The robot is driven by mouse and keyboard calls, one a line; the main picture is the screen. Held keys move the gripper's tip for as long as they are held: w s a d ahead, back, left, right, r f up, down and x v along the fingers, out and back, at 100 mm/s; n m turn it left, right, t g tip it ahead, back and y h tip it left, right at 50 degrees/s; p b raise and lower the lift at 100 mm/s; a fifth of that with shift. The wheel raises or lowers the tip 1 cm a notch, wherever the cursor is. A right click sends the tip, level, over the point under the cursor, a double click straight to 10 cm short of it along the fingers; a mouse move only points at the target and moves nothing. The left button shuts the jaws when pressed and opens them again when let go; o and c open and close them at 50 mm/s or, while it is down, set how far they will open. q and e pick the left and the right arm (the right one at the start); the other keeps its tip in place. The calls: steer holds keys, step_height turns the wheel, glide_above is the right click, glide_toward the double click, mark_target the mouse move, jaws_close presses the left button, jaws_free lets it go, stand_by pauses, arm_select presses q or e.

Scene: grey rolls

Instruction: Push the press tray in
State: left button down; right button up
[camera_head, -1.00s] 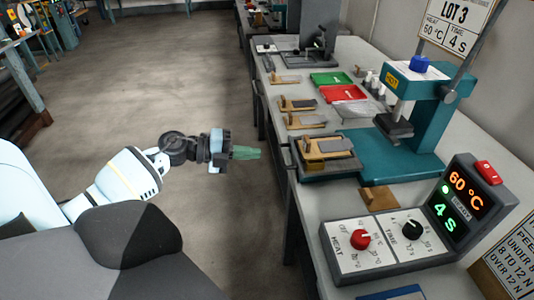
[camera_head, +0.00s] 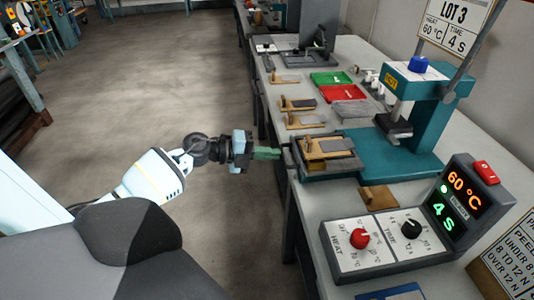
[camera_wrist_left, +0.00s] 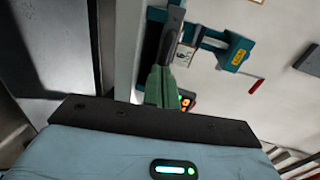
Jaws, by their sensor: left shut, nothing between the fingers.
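The press tray (camera_head: 330,173) is dark grey and carries a tan wooden holder (camera_head: 314,150) with a grey strip on it. It sticks out from the teal press (camera_head: 430,115) to the left, towards the table edge. The press head (camera_head: 393,125) is raised, to the right of the tray. My left gripper (camera_head: 276,153) is shut and empty, its green fingertips at the tray's outer left end. I cannot tell whether they touch it. The fingers also show in the left wrist view (camera_wrist_left: 161,86), pointing at a dark grey part. My right gripper is not in view.
A control box (camera_head: 390,248) with red and black knobs stands in front of the press, its display (camera_head: 460,195) reading 60 °C and 4 S. Green (camera_head: 331,78) and red (camera_head: 336,92) trays lie beyond the press tray. Floor left of the table is clear.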

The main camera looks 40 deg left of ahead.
mark_target(332, 147)
arm_select(q)
steer(key=r+x, duration=0.1)
steer(key=x, duration=0.4)
steer(key=r+x, duration=0.1)
steer(key=x, duration=0.4)
steer(key=r+p+x, duration=0.1)
steer(key=x, duration=0.5)
steer(key=shift+w+d+r, duration=0.2)
steer(key=shift+w+d, duration=0.1)
steer(key=shift+d, duration=0.1)
steer(key=shift+w, duration=0.1)
steer(key=shift+d+r, duration=0.1)
steer(key=shift+r, duration=0.1)
